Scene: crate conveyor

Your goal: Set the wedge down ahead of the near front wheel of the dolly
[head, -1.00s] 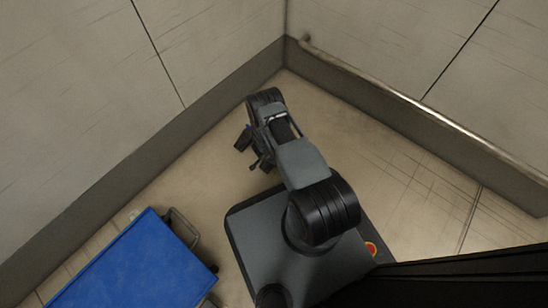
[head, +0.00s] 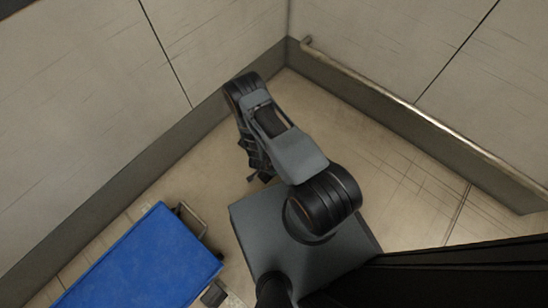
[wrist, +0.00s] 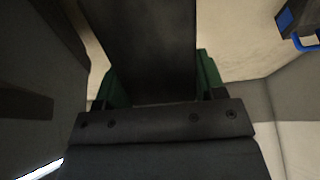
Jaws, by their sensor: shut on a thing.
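The dolly (head: 140,262) has a blue flat deck and lies at the lower left of the head view. In the wrist view, a dark slab, seemingly the wedge (wrist: 140,45), fills the space between green finger parts. My gripper is shut on it. The wedge cannot be made out in the head view.
Walls meet in a corner behind my arm, with a metal rail (head: 400,100) along the right one. A small dark block (head: 214,293) shows beside the dolly's lower right. A blue-handled dark object (wrist: 300,22) shows at the wrist view's upper right. Floor between dolly and wall is clear.

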